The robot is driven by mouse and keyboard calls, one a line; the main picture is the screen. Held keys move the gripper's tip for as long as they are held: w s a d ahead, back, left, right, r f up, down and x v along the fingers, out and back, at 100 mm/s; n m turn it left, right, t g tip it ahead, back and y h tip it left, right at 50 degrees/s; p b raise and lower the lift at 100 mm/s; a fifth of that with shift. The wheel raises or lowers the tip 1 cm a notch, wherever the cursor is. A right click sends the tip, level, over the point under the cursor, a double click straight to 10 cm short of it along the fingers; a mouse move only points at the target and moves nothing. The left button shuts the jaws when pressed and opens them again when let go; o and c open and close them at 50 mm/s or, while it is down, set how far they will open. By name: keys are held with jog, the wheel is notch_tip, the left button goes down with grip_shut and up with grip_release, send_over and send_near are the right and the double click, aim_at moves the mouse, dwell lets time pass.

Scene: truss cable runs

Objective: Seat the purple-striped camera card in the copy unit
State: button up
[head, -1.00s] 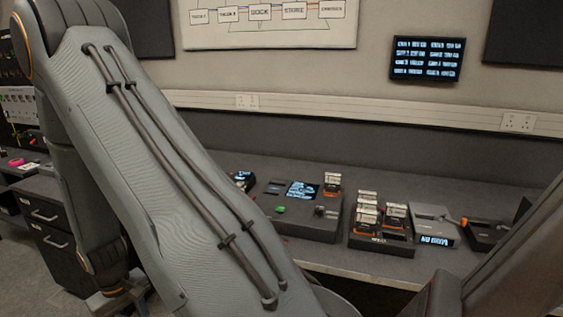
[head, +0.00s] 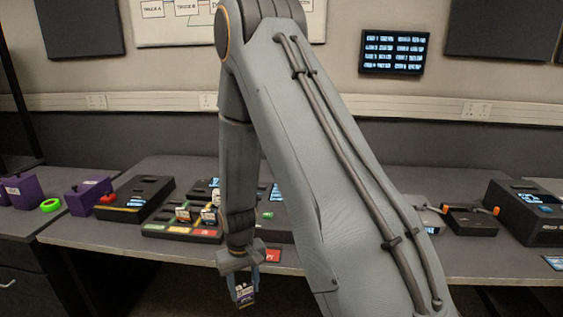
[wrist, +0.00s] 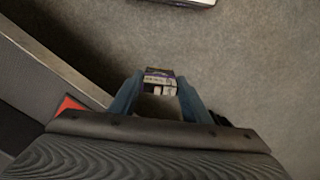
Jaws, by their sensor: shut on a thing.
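My gripper (head: 243,297) hangs low in front of the bench, below its top. It is shut on a small dark card (head: 246,293) with a pale label and a purplish band. In the wrist view the card (wrist: 160,82) sits between the two blue fingers of my gripper (wrist: 158,90), over grey floor. A dark unit with a lit screen (head: 277,192) and a green part stands on the bench, mostly hidden behind my arm. I cannot tell for certain that it is the copy unit.
A tray with coloured bays (head: 180,232) holds several cards on the bench, left of my arm. The bench edge (wrist: 60,70) is close to my gripper.

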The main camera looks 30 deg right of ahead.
jog(key=d+r+m+p, duration=0.1)
jog(key=d+r+m, duration=0.2)
jog(key=d+r, duration=0.5)
jog(key=d+r+m+p, duration=0.2)
jog(key=d+r+m, duration=0.2)
jog(key=r, duration=1.1)
jog(key=d, duration=0.3)
jog(key=shift+w+d, duration=0.25)
jog(key=shift+d, duration=0.1)
jog(key=shift+r, duration=0.1)
